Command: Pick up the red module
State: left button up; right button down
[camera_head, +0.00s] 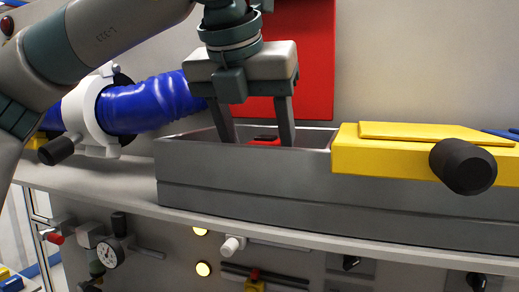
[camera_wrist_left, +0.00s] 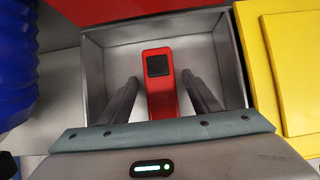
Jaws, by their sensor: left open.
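The red module (camera_wrist_left: 160,98) lies in the open grey metal tray (camera_wrist_left: 205,50), seen from above in the wrist view. It is a narrow red block with a dark square on its far end. In the head view only its top (camera_head: 265,141) shows between the fingers, above the tray's front wall (camera_head: 240,180). My left gripper (camera_head: 256,140) points down into the tray with its fingers apart. In the wrist view the left gripper's fingers (camera_wrist_left: 160,98) stand on either side of the module, with gaps between. My right gripper is not in view.
A yellow block with a black knob (camera_head: 390,150) covers the tray's right part. A blue corrugated hose (camera_head: 150,103) in a white clamp is close on the left. A red panel (camera_head: 310,60) stands behind. Gauges and knobs line the front panel (camera_head: 300,262) below.

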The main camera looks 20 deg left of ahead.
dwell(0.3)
pick_arm(q)
jog(key=c, duration=1.3)
